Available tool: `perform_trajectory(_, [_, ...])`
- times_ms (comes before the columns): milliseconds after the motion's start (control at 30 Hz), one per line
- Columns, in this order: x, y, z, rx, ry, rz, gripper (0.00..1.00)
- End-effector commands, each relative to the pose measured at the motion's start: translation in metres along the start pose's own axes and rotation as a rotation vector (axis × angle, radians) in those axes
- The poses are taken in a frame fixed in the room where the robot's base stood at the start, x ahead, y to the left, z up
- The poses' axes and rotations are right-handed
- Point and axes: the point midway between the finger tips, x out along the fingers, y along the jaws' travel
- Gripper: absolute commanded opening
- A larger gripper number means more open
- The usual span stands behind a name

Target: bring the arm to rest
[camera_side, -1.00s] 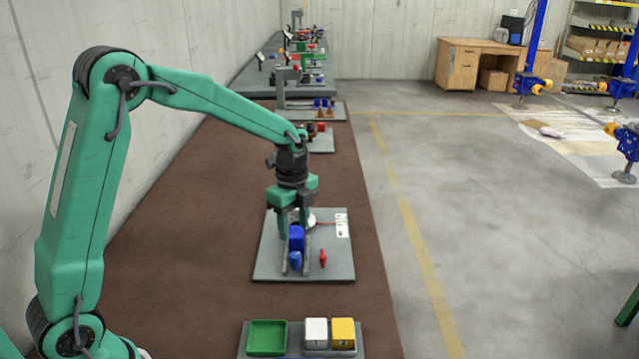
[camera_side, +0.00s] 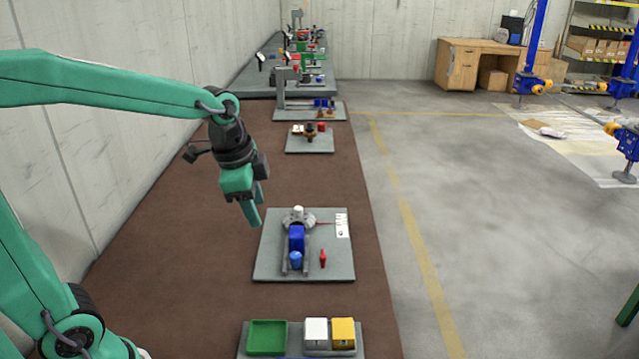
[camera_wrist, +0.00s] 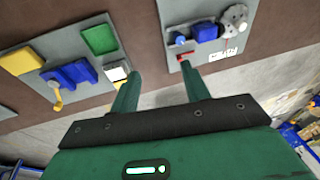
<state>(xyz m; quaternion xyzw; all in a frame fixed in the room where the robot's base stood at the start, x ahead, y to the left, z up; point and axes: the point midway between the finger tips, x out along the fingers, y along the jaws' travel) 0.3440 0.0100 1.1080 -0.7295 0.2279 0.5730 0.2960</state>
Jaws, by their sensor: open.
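My gripper (camera_side: 255,208) is green with a dark wrist and hangs in the air to the upper left of the grey plate (camera_side: 338,268). It is tilted, with its fingers pointing down and slightly right. In the wrist view my gripper (camera_wrist: 158,82) shows two separated fingers with nothing between them. The plate carries a blue block (camera_side: 297,238), a blue cylinder (camera_side: 296,259), a round grey part with a white top (camera_side: 298,214) and a small red piece (camera_side: 323,258). The gripper is apart from all of these.
A nearer plate holds a green tray (camera_side: 267,337), a white box (camera_side: 316,332) and a yellow box (camera_side: 343,332). More plates with parts stand farther along the brown surface (camera_side: 190,260). A concrete wall (camera_side: 150,160) runs along the left. The brown surface left of the plates is clear.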

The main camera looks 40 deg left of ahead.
Motion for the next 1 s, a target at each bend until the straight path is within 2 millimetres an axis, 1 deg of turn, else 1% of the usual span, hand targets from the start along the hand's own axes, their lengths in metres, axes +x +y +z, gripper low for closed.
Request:
perform_trajectory(33, [-0.008, 0.006, 0.005, -0.046, 0.015, -0.014, 0.46])
perform_trajectory(100, [-0.015, 0.014, 0.012, -0.117, 0.033, -0.028, 0.46])
perform_trajectory(400, [-0.040, 0.048, 0.041, -0.419, 0.124, -0.074, 0.46])
perform_trajectory(700, [-0.048, 0.076, 0.067, -0.680, 0.214, -0.090, 0.46])
perform_trajectory(833, [-0.049, 0.082, 0.072, -0.740, 0.234, -0.090, 0.46])
perform_trajectory(1000, [-0.048, 0.085, 0.074, -0.765, 0.241, -0.089, 0.46])
